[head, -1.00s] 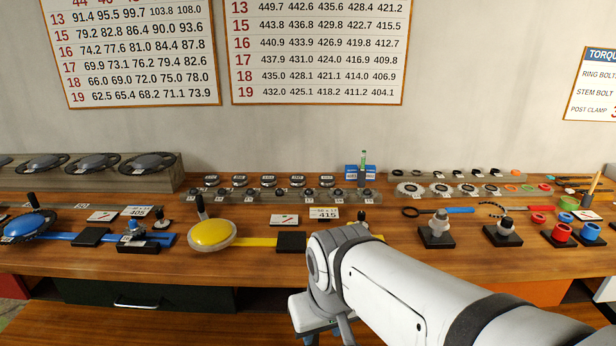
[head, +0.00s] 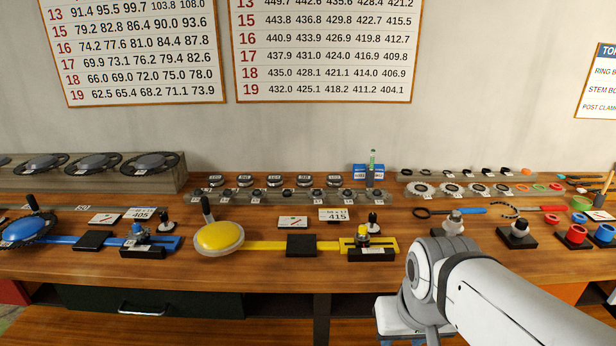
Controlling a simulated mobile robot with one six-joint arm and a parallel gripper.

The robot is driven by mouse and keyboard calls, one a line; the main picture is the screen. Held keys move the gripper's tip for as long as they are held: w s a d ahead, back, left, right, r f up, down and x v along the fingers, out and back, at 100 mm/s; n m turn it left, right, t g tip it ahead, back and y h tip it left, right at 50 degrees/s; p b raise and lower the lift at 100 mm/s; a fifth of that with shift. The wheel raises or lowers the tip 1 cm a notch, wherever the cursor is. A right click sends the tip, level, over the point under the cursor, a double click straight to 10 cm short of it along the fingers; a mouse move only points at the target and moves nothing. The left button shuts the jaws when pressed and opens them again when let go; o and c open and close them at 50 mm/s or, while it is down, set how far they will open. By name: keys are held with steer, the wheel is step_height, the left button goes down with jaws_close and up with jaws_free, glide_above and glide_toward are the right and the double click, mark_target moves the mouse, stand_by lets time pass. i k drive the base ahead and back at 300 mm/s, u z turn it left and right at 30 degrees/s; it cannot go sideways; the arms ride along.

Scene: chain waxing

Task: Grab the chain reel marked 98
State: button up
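No label reading 98 is legible, so I cannot tell which item is the reel marked 98. A row of small round dark-and-silver items (head: 275,181) stands along the back of the bench. Several large dark rings with grey centres (head: 150,162) lie on the grey rack at the left; their labels are too small to read. My arm enters from the lower right, and its elbow joint hangs in front of the bench edge. My gripper's fingers do not show.
The wooden bench (head: 270,269) holds a yellow-disc fixture (head: 219,238), a blue-disc fixture (head: 28,231), a 415 card (head: 334,215) and a 405 card (head: 141,213). Black-based stands (head: 517,233) and coloured cups (head: 573,236) are at the right. Bare wood lies along the front.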

mark_target(303, 181)
steer(key=u, duration=0.05)
steer(key=i, duration=1)
steer(key=z, duration=0.05)
